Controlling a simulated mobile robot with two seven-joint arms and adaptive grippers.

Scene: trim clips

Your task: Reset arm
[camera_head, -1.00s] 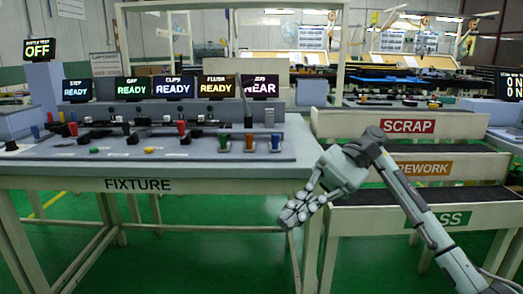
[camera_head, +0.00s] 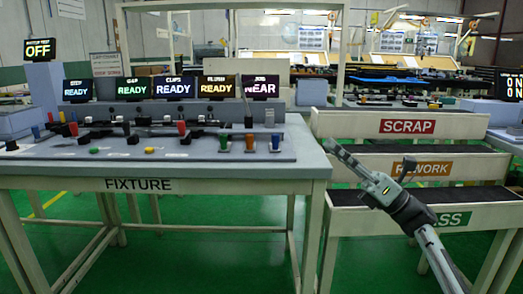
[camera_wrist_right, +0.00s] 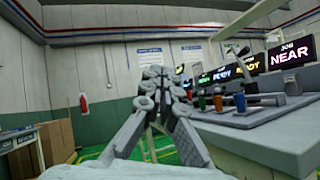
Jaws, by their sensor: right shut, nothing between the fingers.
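My right gripper (camera_head: 332,147) shows in the head view at the right front corner of the fixture table (camera_head: 250,171), with its arm coming in from the lower right. The fingers point up and to the left, toward the table. In the right wrist view the gripper (camera_wrist_right: 156,78) has its fingers together and holds nothing. The table edge and its controls lie to the right of it there. I cannot tell whether the gripper touches the table edge. My left gripper is not in view.
Racks marked SCRAP (camera_head: 407,126), REWORK (camera_head: 421,168) and PASS stand right of the table, behind my right arm. Red, green, orange and blue controls sit on the table under a row of small displays (camera_head: 173,86). Green floor is open in front.

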